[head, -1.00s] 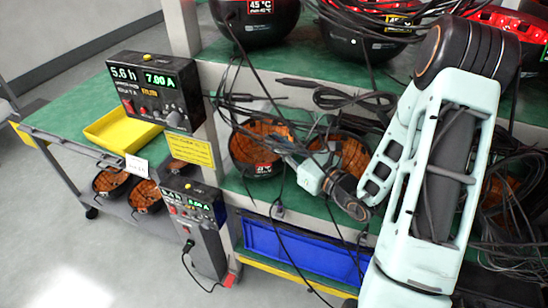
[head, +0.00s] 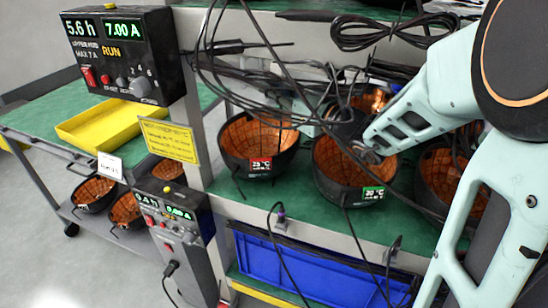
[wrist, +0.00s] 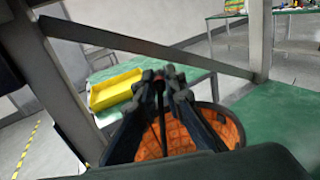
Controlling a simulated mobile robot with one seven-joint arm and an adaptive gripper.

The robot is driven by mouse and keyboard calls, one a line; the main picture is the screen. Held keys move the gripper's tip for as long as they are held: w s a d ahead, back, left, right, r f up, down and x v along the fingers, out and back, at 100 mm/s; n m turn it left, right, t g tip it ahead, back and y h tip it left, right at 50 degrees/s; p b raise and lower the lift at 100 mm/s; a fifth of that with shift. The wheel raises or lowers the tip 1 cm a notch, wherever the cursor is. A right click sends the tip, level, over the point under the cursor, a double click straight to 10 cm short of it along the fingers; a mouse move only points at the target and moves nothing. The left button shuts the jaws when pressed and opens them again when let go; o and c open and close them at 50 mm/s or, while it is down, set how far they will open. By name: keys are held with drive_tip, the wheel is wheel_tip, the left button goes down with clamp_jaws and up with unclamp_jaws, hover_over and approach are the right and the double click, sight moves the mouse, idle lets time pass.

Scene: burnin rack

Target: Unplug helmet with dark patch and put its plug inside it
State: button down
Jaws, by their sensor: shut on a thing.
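My gripper (wrist: 160,84) is shut on a small dark plug (wrist: 159,92), with a thin black cable below it. In the wrist view the fingers are in front of and above an open helmet (wrist: 225,122) with an orange quilted lining. In the head view, a helmet with a red label (head: 245,160) and a helmet with a green label (head: 338,186) sit open-side up on the middle shelf. My gripper is near these two, partly hidden by cables and my arm. I cannot make out a dark patch on any helmet.
Loose black cables (head: 225,85) hang across the shelf front. A third helmet (head: 436,180) sits at right, partly behind my arm. Control boxes (head: 120,55) stand at the left post. A yellow tray (head: 100,130) lies on the green table. A blue bin (head: 300,268) is below.

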drive_tip(key=shift+w+a+r+b, duration=0.15)
drive_tip(key=shift+r+b, duration=0.1)
drive_tip(key=shift+b, duration=0.2)
wheel_tip(320, 180, down, 6)
drive_tip(key=b, duration=0.4)
drive_tip(key=shift+r, duration=0.1)
drive_tip(key=c, duration=1.9)
unclamp_jaws()
drive_tip(key=shift+c, duration=0.2)
drive_tip(key=v, duration=1.2)
drive_tip(key=shift+a, duration=0.1)
